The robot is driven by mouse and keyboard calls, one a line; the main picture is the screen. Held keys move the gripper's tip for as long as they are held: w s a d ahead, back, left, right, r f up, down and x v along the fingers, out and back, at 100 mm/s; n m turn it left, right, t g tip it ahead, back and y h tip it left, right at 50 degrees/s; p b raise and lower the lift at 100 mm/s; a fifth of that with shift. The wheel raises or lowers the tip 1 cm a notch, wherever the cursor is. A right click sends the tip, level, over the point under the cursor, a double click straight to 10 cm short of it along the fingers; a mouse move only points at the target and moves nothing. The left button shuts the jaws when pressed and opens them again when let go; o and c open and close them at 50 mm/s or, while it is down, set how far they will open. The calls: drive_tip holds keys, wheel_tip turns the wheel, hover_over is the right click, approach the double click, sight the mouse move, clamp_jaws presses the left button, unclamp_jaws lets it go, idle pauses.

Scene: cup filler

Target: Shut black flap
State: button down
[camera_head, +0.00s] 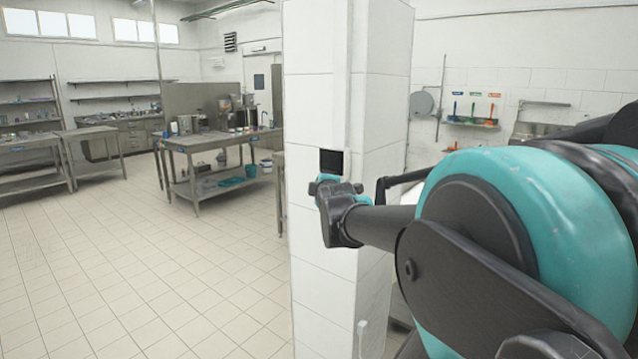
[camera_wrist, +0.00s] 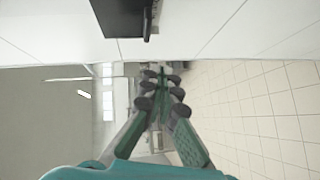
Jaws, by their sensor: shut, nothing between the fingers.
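A small black box (camera_head: 331,161), likely the one with the black flap, is on the white tiled pillar. In the wrist view it shows as a dark block (camera_wrist: 122,16) at the top edge, cut off by the frame, with a thin strip along its right side. I cannot tell how far its flap stands open. My gripper (camera_wrist: 161,76) has its fingers converged and shut, with nothing between them. It points along the pillar face, beside and apart from the box. In the head view my wrist is just below the box, and the fingertips are hard to make out.
The white pillar (camera_head: 318,260) stands right in front of my arm. A steel table (camera_head: 216,140) with machines and cups stands behind to the left, with more tables (camera_head: 92,132) further left. The tiled floor (camera_head: 150,260) at left is clear.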

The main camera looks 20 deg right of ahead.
drive_tip(key=f+v, duration=0.1)
drive_tip(key=v, duration=0.6)
drive_tip(key=s+a+f+m+g, duration=0.1)
drive_tip(key=s+f+m+g, duration=0.25)
drive_tip(key=f, duration=0.65)
drive_tip(key=s+a+f+m+g, duration=0.15)
drive_tip(key=f+m, duration=0.25)
drive_tip(key=f, duration=0.5)
drive_tip(key=s+a+f+m+g+y, duration=0.1)
drive_tip(key=s+f+m+g, duration=0.2)
drive_tip(key=s+f, duration=0.4)
drive_tip(key=s+a+f+m+g+y, duration=0.1)
drive_tip(key=s+a+f+m+g, duration=0.1)
drive_tip(key=s+f, duration=0.5)
drive_tip(key=shift+s+a+m+g, duration=0.2)
drive_tip(key=shift+a+m+g, duration=0.15)
drive_tip(key=shift+m+g, duration=0.55)
